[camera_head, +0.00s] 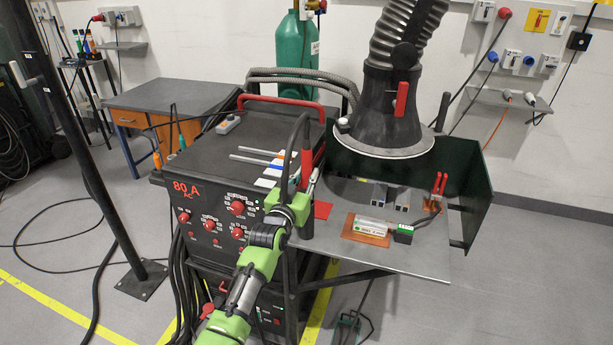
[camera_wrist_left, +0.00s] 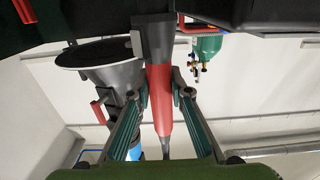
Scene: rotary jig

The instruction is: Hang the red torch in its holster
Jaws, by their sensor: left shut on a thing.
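My left gripper (camera_head: 306,192) is shut on the red torch (camera_head: 307,166), at the front left edge of the metal table. In the left wrist view, which shows the scene upside down, the red torch (camera_wrist_left: 160,95) stands between the two fingers (camera_wrist_left: 160,97). The torch is about upright, with a black hose curving from its top. A dark tube (camera_head: 307,228), which looks like the holster, is in line directly below the torch; it also shows in the left wrist view (camera_wrist_left: 153,38). The gripper partly hides their junction, so I cannot tell how deep the torch sits. My right gripper is not in view.
The black welding machine (camera_head: 215,190) stands left of the table (camera_head: 420,265), with rods on top. An extraction hood (camera_head: 390,110) hangs over the table. A dark green screen (camera_head: 465,195) closes its back and right. A copper-coloured plate (camera_head: 365,230) lies on the table.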

